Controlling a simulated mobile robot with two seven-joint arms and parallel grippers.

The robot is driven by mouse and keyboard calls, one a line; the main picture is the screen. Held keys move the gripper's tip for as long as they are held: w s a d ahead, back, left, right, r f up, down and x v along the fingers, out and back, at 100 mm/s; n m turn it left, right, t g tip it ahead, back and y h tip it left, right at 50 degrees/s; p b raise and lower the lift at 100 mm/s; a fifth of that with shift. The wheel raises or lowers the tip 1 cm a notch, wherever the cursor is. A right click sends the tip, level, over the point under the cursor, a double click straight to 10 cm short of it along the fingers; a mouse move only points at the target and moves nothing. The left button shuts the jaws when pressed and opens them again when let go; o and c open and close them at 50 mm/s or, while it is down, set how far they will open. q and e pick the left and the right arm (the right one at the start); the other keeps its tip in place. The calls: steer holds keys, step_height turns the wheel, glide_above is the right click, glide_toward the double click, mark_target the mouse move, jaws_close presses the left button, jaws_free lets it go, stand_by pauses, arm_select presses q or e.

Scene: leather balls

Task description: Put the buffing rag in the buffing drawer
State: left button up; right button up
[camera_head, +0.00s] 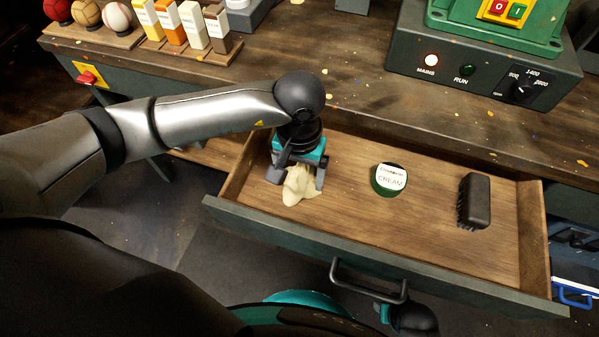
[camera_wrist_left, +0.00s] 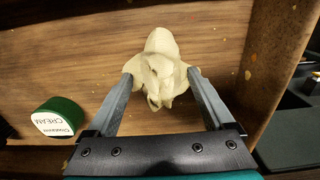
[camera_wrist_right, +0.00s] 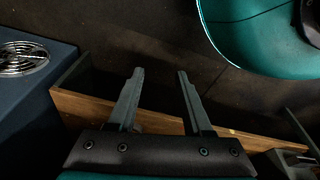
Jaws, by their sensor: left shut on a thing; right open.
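The buffing rag (camera_head: 300,186) is a crumpled cream cloth at the left end of the open drawer (camera_head: 430,225). My left gripper (camera_head: 297,180) reaches down into the drawer with its fingers shut on the rag. In the left wrist view the rag (camera_wrist_left: 160,70) bunches between and beyond the two fingertips (camera_wrist_left: 160,78), with the wooden drawer floor right behind it. I cannot tell whether the rag touches the floor. My right gripper (camera_wrist_right: 155,75) is open and empty in the right wrist view, over dark ground near a wooden edge.
A green cream tin (camera_head: 389,180) and a black brush (camera_head: 474,201) lie in the drawer's middle and right. The drawer's front has a dark handle (camera_head: 368,283). On the bench above stand a control box (camera_head: 480,75), several balls and small boxes (camera_head: 185,25).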

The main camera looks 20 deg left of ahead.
mark_target(299, 170)
arm_select(q)
steer(key=shift+f, duration=0.15)
arm_select(e)
steer(key=shift+w+a+r, duration=0.1)
steer(key=shift+w+r, duration=0.05)
arm_select(q)
steer(key=o, duration=1.1)
arm_select(e)
steer(key=shift+w+r, duration=0.1)
steer(key=shift+r, duration=0.05)
arm_select(q)
steer(key=shift+r, duration=0.2)
step_height(299, 170, up, 12)
steer(key=p, duration=0.3)
arm_select(e)
steer(key=s+d+f, duration=0.4)
steer(key=s, duration=0.1)
steer(key=shift+s+f, duration=0.3)
